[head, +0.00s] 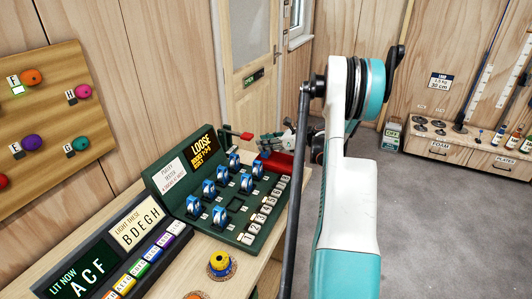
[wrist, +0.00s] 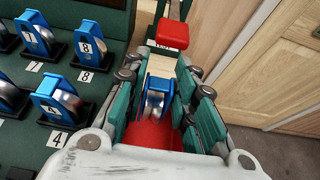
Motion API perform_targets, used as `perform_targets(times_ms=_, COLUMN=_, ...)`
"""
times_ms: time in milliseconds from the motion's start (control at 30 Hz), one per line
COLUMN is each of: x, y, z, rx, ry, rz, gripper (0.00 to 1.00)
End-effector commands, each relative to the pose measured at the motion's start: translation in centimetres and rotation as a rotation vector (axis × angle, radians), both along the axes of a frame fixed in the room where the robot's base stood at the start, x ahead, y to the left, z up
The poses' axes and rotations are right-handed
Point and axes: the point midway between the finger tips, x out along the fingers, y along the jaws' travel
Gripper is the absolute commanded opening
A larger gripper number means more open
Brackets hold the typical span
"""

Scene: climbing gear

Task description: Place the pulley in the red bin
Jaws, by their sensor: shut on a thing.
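A blue pulley with a silver wheel (wrist: 155,103) is upright between the green fingers of my gripper (wrist: 160,82) in the wrist view. My gripper is shut on it. In the head view my gripper (head: 280,142) is at the far right end of the workbench, over the red bin (head: 285,163). Red of the bin (wrist: 135,132) shows around and below the pulley in the wrist view. I cannot tell whether the pulley touches the bin's floor. The pulley is not clearly visible in the head view.
A green board (head: 230,212) with several blue pulleys on numbered stands is left of the bin. A red-ended lever (wrist: 172,34) stands just beyond my gripper. A light panel (head: 85,260) with coloured buttons is nearer. Grey floor (head: 430,220) is clear at the right.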

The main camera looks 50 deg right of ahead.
Motion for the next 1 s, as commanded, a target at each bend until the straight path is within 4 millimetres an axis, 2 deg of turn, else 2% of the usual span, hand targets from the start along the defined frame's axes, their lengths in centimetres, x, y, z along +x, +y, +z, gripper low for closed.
perform_targets(times_ms=233, x=0.0, y=0.0, z=-3.6, rx=0.0, ry=0.0, rz=0.0, gripper=0.0)
perform_targets(times_ms=600, x=0.0, y=0.0, z=-4.0, rx=0.0, ry=0.0, rz=0.0, gripper=0.0)
perform_targets(times_ms=633, x=0.0, y=0.0, z=-4.0, rx=0.0, ry=0.0, rz=0.0, gripper=0.27)
perform_targets(times_ms=700, x=0.0, y=0.0, z=-4.0, rx=0.0, ry=0.0, rz=0.0, gripper=0.43)
perform_targets(times_ms=1000, x=0.0, y=0.0, z=-3.9, rx=0.0, ry=0.0, rz=0.0, gripper=0.45)
